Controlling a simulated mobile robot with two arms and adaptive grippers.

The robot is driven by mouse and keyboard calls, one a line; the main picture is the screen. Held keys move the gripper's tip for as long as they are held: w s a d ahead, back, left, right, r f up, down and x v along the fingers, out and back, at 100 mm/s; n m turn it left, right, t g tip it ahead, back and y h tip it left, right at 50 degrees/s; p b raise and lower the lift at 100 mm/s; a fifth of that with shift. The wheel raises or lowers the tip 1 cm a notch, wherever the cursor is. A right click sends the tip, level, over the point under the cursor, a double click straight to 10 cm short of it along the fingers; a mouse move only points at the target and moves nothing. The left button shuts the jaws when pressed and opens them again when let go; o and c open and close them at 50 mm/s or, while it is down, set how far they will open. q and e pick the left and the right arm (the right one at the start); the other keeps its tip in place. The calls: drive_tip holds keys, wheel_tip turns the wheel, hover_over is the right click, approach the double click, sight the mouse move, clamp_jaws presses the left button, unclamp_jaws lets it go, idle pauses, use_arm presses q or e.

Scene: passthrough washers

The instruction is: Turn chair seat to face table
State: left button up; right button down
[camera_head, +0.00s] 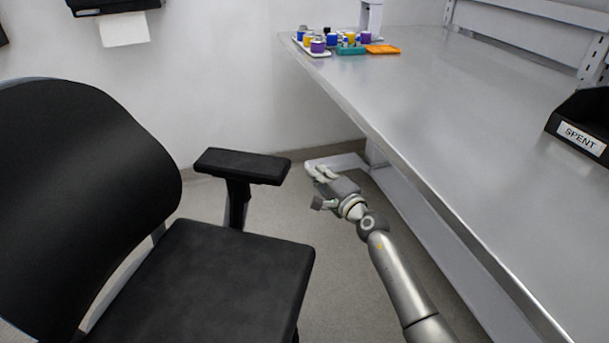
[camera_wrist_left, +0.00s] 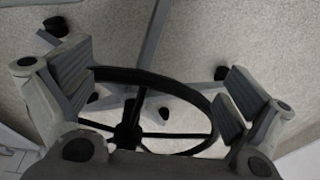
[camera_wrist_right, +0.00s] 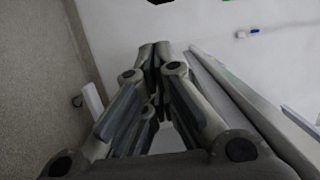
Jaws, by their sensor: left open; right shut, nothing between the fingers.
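The black office chair shows at the left in the head view, with its backrest (camera_head: 75,200) at the far left, its seat (camera_head: 205,290) at the bottom and one armrest (camera_head: 243,166) behind the seat. The seat's open front points right, toward the metal table (camera_head: 450,130). My right gripper (camera_head: 318,178) is shut and empty, in the gap between armrest and table edge, touching neither as far as I can tell. My left gripper (camera_wrist_left: 160,85) is open; its wrist view shows the chair's foot ring (camera_wrist_left: 190,90) and wheeled base below. It is outside the head view.
Small colored containers (camera_head: 318,44) stand on trays at the table's far end, beside an orange tray (camera_head: 382,49). A black bin labeled SPENT (camera_head: 583,130) sits at the right. A towel dispenser hangs on the wall. The floor between chair and table is narrow.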

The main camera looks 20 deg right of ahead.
use_arm(q)
drive_tip(key=shift+s+f, duration=0.2)
drive_tip(key=shift+f, duration=0.15)
use_arm(e)
drive_tip(key=a, duration=0.1)
drive_tip(key=w+a, duration=0.1)
drive_tip(key=a, duration=0.1)
drive_tip(key=shift+w+a, duration=0.15)
drive_tip(key=shift+w, duration=0.2)
use_arm(q)
drive_tip(key=shift+a, duration=0.1)
use_arm(e)
drive_tip(key=shift+w, duration=0.1)
